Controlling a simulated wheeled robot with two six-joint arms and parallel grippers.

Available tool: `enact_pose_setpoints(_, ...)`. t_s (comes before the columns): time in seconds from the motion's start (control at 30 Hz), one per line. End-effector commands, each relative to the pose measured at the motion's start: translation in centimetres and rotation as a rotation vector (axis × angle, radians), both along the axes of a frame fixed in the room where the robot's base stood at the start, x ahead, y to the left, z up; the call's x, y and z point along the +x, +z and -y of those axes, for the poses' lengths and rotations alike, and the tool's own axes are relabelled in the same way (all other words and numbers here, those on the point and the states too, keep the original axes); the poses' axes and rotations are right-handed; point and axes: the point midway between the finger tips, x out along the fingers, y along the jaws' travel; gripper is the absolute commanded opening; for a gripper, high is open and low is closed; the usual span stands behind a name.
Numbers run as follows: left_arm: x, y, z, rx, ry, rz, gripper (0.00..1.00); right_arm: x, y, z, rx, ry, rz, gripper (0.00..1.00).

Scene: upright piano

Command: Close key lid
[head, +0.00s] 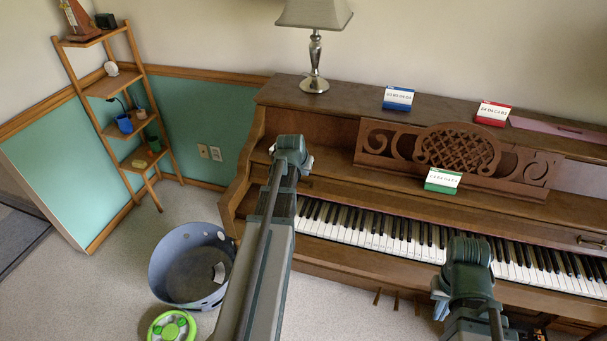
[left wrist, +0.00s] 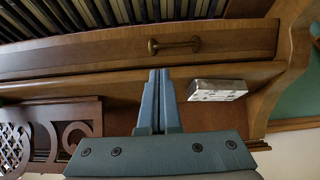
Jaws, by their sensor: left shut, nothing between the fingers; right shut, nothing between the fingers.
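The brown wooden key lid (head: 490,211) of the upright piano is open, its front strip showing above the bare black and white keys (head: 400,232). In the left wrist view, the lid's front (left wrist: 100,58) carries a small handle (left wrist: 175,44). A matching handle (head: 592,242) shows at the far right in the head view. My left gripper (head: 290,152) is over the piano's left end; its shut fingers (left wrist: 158,78) point at the lid front below the handle, with contact unclear. My right gripper (head: 462,262) is in front of the keys, its fingers mostly hidden by the wrist.
A white-faced block (left wrist: 216,90) lies beside my left fingers. A green block (head: 443,180) stands by the carved music stand (head: 470,150); blue (head: 398,97) and red (head: 493,113) blocks and a lamp (head: 315,60) are on top. A grey bin (head: 190,265) stands on the floor left.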

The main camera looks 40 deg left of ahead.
Motion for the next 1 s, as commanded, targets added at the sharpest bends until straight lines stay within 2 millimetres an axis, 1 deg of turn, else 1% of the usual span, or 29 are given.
enact_pose_setpoints(0.03,0.5,-1.2,-0.2,0.001,-0.001,0.000,0.00,0.0,-1.2,0.0,0.000,0.000,0.000,0.00)
enact_pose_setpoints(0.3,2.7,-4.9,-0.9,0.001,-0.001,0.000,0.00,0.0,-4.9,0.0,0.000,0.000,0.000,0.00)
enact_pose_setpoints(0.4,3.4,-5.9,-1.1,0.001,-0.001,0.000,0.00,0.0,-5.9,0.0,0.000,0.001,0.000,0.00)
enact_pose_setpoints(0.5,3.8,-6.5,-1.3,0.001,-0.001,0.000,0.00,0.0,-6.5,0.0,0.000,0.001,0.000,0.00)
enact_pose_setpoints(0.63,4.0,-6.6,-1.3,0.001,-0.001,0.000,0.00,0.0,-6.6,0.0,0.000,0.001,0.000,0.00)
enact_pose_setpoints(0.87,3.9,-6.5,-1.3,0.001,-0.001,0.000,0.00,0.0,-6.5,0.0,0.000,0.001,0.000,0.00)
enact_pose_setpoints(1.0,3.6,-6.6,-1.1,0.002,0.000,0.007,0.00,0.0,-6.7,0.0,0.000,0.001,0.000,0.00)
